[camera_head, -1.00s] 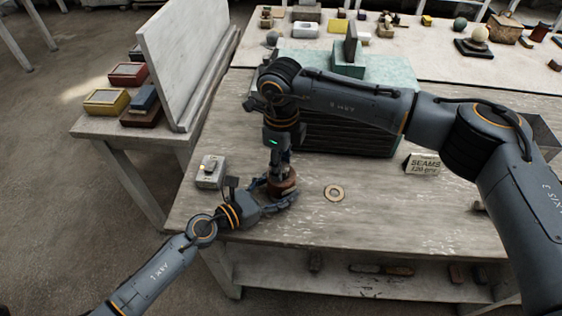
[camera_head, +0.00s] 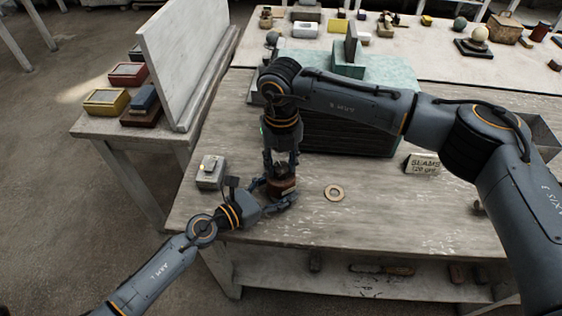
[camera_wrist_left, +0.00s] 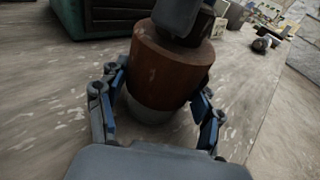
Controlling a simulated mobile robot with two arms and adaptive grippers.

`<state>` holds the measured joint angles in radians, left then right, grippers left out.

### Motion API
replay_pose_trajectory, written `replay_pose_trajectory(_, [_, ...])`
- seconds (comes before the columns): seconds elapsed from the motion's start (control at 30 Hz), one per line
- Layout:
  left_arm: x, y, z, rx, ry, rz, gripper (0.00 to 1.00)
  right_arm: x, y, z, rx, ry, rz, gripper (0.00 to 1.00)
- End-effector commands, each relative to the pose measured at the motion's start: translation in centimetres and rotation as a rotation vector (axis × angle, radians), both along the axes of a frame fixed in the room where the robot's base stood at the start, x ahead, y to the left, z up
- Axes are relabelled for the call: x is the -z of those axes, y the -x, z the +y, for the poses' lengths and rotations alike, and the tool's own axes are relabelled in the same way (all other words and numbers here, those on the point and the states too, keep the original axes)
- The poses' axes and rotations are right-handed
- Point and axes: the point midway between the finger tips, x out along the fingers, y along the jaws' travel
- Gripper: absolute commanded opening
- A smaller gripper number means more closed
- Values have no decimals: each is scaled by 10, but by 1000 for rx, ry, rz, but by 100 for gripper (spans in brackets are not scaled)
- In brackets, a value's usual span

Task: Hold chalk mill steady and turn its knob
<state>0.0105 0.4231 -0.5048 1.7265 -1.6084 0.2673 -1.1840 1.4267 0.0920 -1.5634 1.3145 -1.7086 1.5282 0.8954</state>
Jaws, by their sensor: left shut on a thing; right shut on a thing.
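The chalk mill (camera_head: 284,186) is a brown wooden cylinder standing upright on the table near its front left part. In the left wrist view the mill (camera_wrist_left: 168,65) shows its brown body above a paler grey base. My left gripper (camera_head: 280,199) is shut on the mill's lower body from the left and front; its blue-padded fingers (camera_wrist_left: 160,105) sit on either side of it. My right gripper (camera_head: 282,165) points down from above and is shut on the top of the mill. The knob is hidden by the right gripper's fingers.
A flat ring (camera_head: 335,193) lies to the right. A "SEAMS" sign (camera_head: 423,164) stands further right. A dark crate-like block (camera_head: 345,135) is behind. The front right table is clear.

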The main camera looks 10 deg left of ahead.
Motion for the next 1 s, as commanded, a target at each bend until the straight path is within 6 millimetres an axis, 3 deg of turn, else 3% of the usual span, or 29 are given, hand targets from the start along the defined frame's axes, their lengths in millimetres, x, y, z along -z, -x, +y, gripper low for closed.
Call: replay_pose_trajectory(1.0, [1,1,-1,3,0,2,34,3,1,-1,964,4,2,5])
